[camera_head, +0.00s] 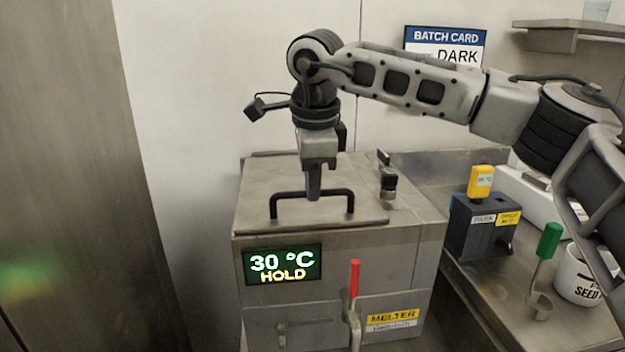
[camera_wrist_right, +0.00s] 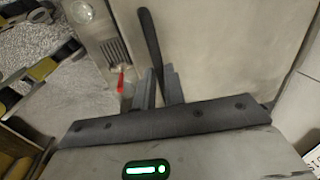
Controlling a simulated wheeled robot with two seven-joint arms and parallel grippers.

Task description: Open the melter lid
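The melter (camera_head: 340,250) is a steel box with a display reading 30 °C HOLD. Its flat lid (camera_head: 330,218) lies down on top and looks closed. A black bar handle (camera_head: 286,196) stands on the lid and also shows in the right wrist view (camera_wrist_right: 149,40). My right gripper (camera_head: 313,190) points straight down at the middle of the handle. In the right wrist view its fingers (camera_wrist_right: 160,90) sit close together with the bar between them, shut on it. The lower fingertips are partly hidden. My left gripper is not in view.
A red-handled tap (camera_head: 354,280) is on the melter's front. A black knob (camera_head: 388,185) stands by the lid's right side. A dark blue box (camera_head: 482,225), a green-handled tool (camera_head: 549,240) and a white cup (camera_head: 578,275) are on the right counter. A wall stands behind.

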